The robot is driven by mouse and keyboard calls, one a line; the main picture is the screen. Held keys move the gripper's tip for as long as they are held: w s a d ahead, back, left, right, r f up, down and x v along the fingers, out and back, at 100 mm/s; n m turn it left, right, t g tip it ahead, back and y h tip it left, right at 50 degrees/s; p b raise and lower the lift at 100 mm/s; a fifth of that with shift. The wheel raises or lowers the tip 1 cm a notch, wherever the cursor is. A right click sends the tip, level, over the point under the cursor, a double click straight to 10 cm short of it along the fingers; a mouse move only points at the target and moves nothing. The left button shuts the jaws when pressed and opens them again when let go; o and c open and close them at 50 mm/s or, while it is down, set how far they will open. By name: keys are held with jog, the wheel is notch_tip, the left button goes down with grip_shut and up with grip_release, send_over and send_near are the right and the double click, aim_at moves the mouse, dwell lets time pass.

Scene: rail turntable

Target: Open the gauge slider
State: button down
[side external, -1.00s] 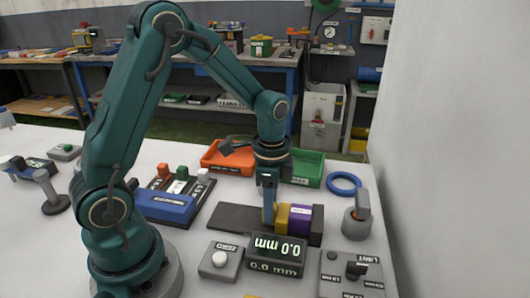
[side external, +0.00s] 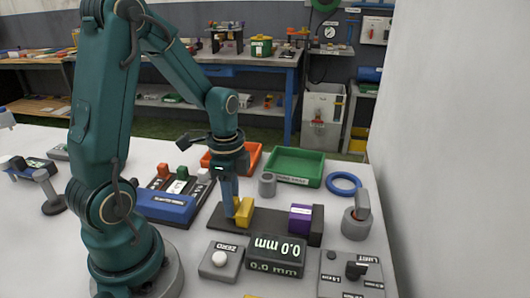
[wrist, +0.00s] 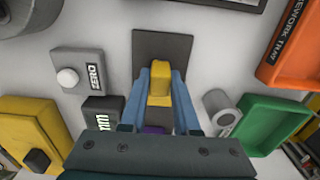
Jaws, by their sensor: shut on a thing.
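The gauge is a dark flat rail (side external: 270,224) with a purple block (side external: 300,218) near its right end and a yellow slider (side external: 244,211) near its left part. A clear gap lies between the yellow slider and the purple block. My gripper (side external: 237,208) is down at the rail and shut on the yellow slider. In the wrist view, the blue fingers of my gripper (wrist: 160,88) sit on both sides of the yellow slider (wrist: 160,92). The purple block is mostly hidden behind my gripper there. The display box (side external: 276,255) in front reads 0.0 mm.
A ZERO button box (side external: 221,262) and a LIMIT switch box (side external: 351,272) stand in front. Green (side external: 296,166) and orange (side external: 256,148) trays lie at the back. A blue ring (side external: 343,183) lies at right.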

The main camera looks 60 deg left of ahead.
jog(key=shift+s+a, duration=0.1)
jog(key=shift+a, duration=0.05)
jog(key=c, duration=0.6)
grip_release()
jog(key=shift+c, duration=0.2)
jog(key=shift+r, duration=2.55)
